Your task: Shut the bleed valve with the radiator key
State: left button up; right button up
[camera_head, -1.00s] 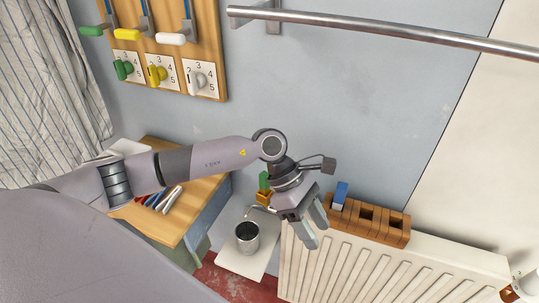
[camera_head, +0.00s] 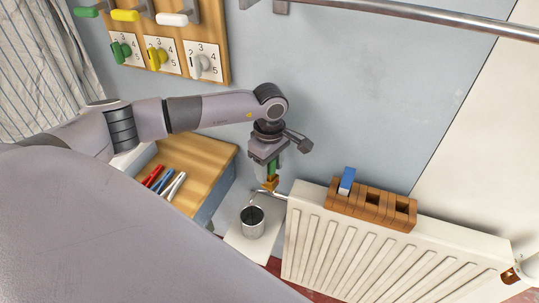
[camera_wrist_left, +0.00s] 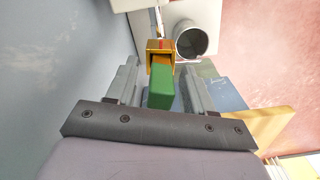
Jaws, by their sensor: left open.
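The radiator key has a green handle (camera_head: 275,168) and an orange-brass socket (camera_head: 270,184). It stands at the radiator's left end, above a thin metal spout (camera_head: 264,194); the bleed valve itself is hidden or too small to tell. My left gripper (camera_head: 266,160) is just over the key, pointing down. In the left wrist view the green handle (camera_wrist_left: 161,88) lies between the two open fingers (camera_wrist_left: 158,75), with a gap visible on each side. The brass socket (camera_wrist_left: 160,53) is beyond the fingertips. My right gripper is not in view.
A metal cup (camera_head: 252,222) stands below the spout on a pale board. A wooden rack (camera_head: 372,206) with a blue block (camera_head: 347,180) sits on the white radiator (camera_head: 350,250). A wooden table (camera_head: 200,165) with pens is left. A metal rail (camera_head: 420,17) crosses above.

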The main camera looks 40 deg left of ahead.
pick_arm(q)
jog(key=shift+f, duration=0.3)
